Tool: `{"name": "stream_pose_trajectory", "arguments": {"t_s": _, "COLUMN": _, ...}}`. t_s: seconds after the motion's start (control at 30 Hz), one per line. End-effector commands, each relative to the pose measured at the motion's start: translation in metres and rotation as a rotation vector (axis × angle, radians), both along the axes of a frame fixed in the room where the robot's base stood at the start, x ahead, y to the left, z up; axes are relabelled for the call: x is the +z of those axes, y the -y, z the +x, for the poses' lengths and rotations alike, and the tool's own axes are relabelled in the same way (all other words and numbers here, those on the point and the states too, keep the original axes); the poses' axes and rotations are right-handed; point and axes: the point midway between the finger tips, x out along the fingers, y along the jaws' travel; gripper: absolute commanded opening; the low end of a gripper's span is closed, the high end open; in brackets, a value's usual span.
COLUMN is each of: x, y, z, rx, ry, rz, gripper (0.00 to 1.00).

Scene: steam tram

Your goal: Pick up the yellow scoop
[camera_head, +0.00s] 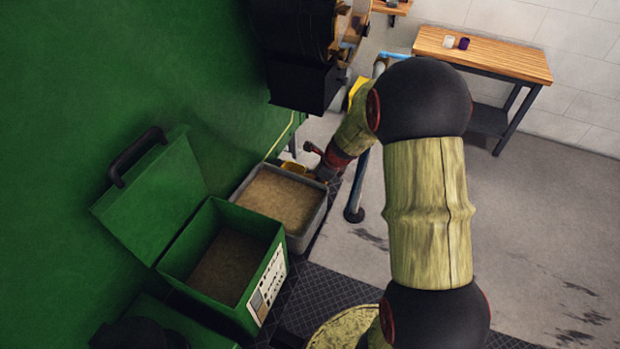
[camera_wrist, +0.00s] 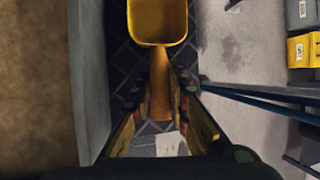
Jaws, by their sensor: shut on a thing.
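The yellow scoop (camera_wrist: 158,22) shows in the wrist view at the top centre, its bowl facing up and its handle (camera_wrist: 160,95) running down between my fingers. My gripper (camera_wrist: 160,88) is shut on the handle. The bowl looks empty. In the head view a small part of the scoop (camera_head: 292,168) shows at the far edge of the grey bin (camera_head: 322,212), and my gripper (camera_head: 318,165) is beside it, partly hidden by my arm. In the wrist view the bin's wall is just left of the scoop, with dark patterned floor below it.
The grey bin holds sandy material. A green box (camera_head: 205,300) with an open lid (camera_head: 155,200) stands in front of it. A blue post (camera_head: 355,212) stands right of my gripper. A wooden table (camera_head: 490,57) is at the back right. The floor on the right is clear.

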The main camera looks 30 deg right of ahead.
Motion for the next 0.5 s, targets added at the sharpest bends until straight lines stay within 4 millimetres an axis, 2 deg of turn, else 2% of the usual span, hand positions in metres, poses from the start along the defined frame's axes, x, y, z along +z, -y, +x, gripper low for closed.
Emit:
{"name": "stream_pose_trajectory", "arguments": {"t_s": 0.13, "x": 0.01, "y": 0.004, "z": 0.0, "rx": -0.001, "ry": 0.001, "rz": 0.0, "gripper": 0.0}}
{"name": "stream_pose_trajectory", "arguments": {"t_s": 0.5, "x": 0.073, "y": 0.003, "z": 0.0, "rx": 0.0, "ry": 0.003, "rz": -0.001, "gripper": 0.0}}
